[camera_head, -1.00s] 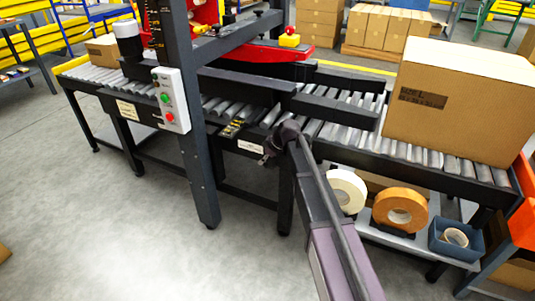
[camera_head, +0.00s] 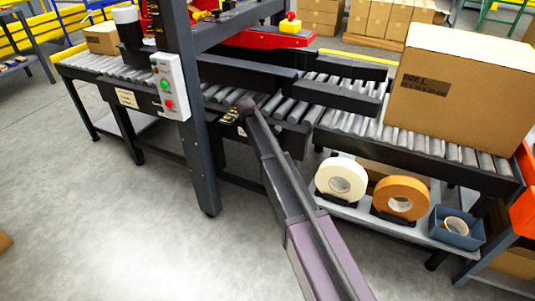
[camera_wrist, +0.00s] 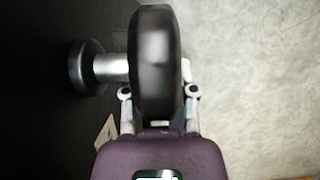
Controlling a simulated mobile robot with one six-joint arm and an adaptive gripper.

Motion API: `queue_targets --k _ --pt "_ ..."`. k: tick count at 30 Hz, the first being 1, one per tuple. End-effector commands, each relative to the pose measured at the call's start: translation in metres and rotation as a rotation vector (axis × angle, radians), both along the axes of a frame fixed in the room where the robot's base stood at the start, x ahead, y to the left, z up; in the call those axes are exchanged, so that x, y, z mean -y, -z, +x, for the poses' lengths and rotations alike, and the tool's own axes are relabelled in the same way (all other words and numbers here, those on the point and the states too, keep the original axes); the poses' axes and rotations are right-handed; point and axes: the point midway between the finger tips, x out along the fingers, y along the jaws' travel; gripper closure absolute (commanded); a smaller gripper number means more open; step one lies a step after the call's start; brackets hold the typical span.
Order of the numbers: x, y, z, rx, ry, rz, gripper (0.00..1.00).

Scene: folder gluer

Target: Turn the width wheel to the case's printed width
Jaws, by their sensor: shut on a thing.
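The case (camera_head: 465,90) is a large brown box on the roller conveyor at the right of the head view. Its printed label (camera_head: 425,82) reads "SIZE L"; the figures below are too small to read surely. In the wrist view a thick black wheel (camera_wrist: 155,50) stands edge-on, on a metal shaft (camera_wrist: 110,67) from the dark machine side. My gripper (camera_wrist: 158,92) is shut on the wheel, with a finger on each side. In the head view my gripper (camera_head: 243,110) is at the conveyor's front side; the wheel is hard to make out there.
A yellow-and-black marked strip (camera_head: 228,116) lies beside my gripper. A button panel (camera_head: 169,87) is on the dark post to the left. A white tape roll (camera_head: 325,180) and an orange tape roll (camera_head: 382,196) stand on the low shelf. The floor in front is clear.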

Motion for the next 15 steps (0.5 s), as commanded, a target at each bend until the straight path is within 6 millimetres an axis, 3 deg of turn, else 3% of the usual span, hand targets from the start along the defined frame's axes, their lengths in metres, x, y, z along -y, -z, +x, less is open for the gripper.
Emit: queue_targets --k 15 --pt "-0.0003 0.0031 -0.0093 -0.085 -0.002 -0.184 1.0"
